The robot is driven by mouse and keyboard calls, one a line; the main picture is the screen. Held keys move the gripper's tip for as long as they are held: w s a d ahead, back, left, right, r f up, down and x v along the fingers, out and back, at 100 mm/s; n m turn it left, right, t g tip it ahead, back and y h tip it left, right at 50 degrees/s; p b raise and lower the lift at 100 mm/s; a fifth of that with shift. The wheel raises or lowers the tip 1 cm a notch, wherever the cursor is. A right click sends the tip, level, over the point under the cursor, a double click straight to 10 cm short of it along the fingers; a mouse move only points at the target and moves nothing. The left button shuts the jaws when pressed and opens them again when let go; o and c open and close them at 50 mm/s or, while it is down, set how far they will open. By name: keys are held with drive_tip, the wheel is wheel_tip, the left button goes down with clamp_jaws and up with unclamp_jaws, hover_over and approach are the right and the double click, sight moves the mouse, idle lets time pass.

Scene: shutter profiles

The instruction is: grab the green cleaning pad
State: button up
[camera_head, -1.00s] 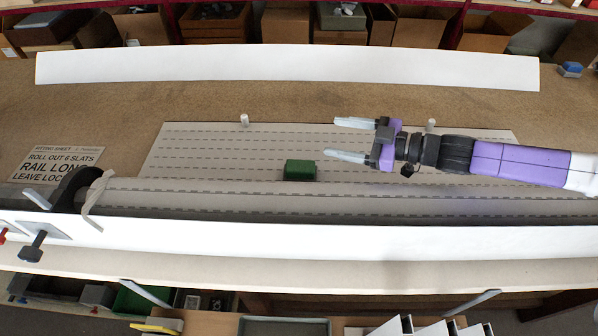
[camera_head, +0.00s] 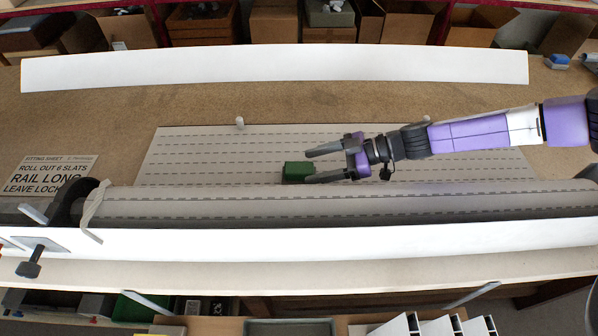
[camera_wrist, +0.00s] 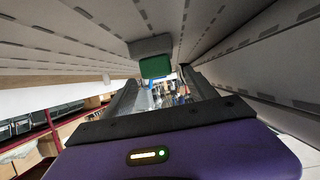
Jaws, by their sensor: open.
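The green cleaning pad (camera_head: 294,171) lies on the flat grey slatted sheet, just behind the rolled part, in the head view. In the wrist view the green pad (camera_wrist: 155,67) shows ahead of my gripper, near the middle, with a grey part on it. My gripper (camera_head: 310,166) is open, its two fingers pointing left at the pad. The fingertips reach the pad's right side in the picture; I cannot tell whether they touch it. In the wrist view my gripper's fingers (camera_wrist: 162,92) stand apart with nothing clearly between them.
The slatted roll (camera_head: 300,204) runs along the front of the sheet, close to my gripper. A white rail (camera_head: 300,236) lies before it and another white rail (camera_head: 280,66) at the back. A small peg (camera_head: 240,122) stands behind the sheet. The bench between is clear.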

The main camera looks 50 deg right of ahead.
sight(301, 168)
drive_tip(key=p+x, duration=0.1)
drive_tip(key=x, duration=0.3)
drive_tip(key=shift+w+a, duration=0.15)
drive_tip(key=shift+w, duration=0.2)
drive_tip(key=shift+w+a+f, duration=0.25)
drive_tip(key=shift+w+f, duration=0.05)
clamp_jaws()
